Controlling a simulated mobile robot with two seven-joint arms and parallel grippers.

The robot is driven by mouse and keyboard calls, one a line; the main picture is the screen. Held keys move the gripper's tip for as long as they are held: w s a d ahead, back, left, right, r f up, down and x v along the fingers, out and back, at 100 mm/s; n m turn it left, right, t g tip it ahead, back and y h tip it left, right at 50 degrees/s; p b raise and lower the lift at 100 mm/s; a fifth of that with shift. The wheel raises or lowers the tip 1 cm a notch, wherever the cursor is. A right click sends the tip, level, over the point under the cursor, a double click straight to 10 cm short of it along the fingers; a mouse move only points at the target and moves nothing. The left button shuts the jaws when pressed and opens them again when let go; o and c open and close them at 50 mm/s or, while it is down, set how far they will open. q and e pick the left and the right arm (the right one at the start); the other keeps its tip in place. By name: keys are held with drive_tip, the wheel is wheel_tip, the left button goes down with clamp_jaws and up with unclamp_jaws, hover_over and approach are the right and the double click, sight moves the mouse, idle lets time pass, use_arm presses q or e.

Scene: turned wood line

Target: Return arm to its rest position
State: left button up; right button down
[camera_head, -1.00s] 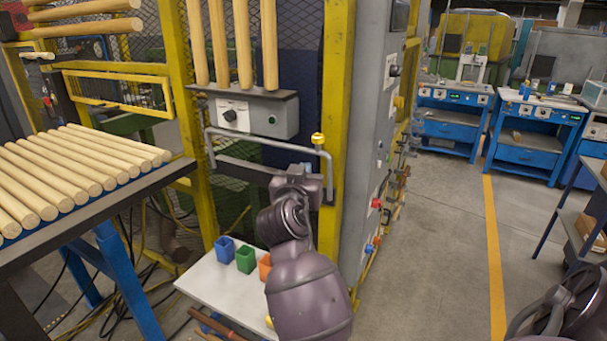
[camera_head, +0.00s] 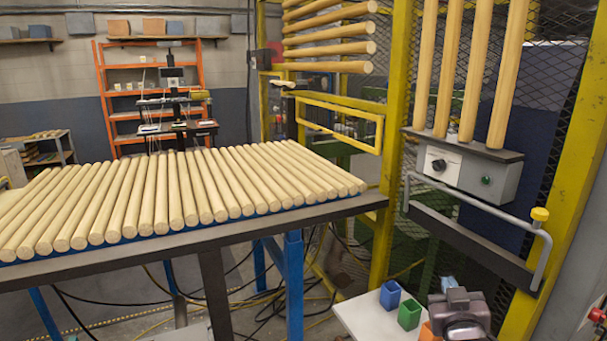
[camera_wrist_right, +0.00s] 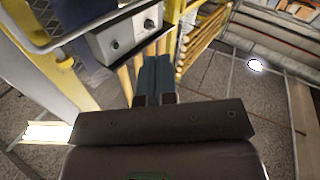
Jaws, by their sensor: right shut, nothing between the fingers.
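My right gripper (camera_head: 449,284) is low at the right of the head view, just above the small white table and beside the colored bins. Only its wrist and bluish fingers show there; the rest of the arm is cut off by the lower edge. In the right wrist view, its two teal fingers (camera_wrist_right: 155,78) lie together with nothing between them. They point toward the grey control box (camera_wrist_right: 128,32) and the upright wooden rods, and touch nothing that I can see. My left gripper is in neither view.
A blue-legged table (camera_head: 290,214) carries a row of wooden rods (camera_head: 175,195). A yellow-framed cage (camera_head: 395,150) with a grey handle bar (camera_head: 480,232) stands at right. A blue bin (camera_head: 390,294) and a green bin (camera_head: 409,314) sit on the white table (camera_head: 362,314).

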drive_tip(key=s+a+f+n+g+y, duration=0.1)
drive_tip(key=s+f+g+y, duration=0.2)
drive_tip(key=s+f, duration=2.2)
drive_tip(key=f+g, duration=0.2)
drive_tip(key=g, duration=0.1)
drive_tip(key=shift+y, duration=0.3)
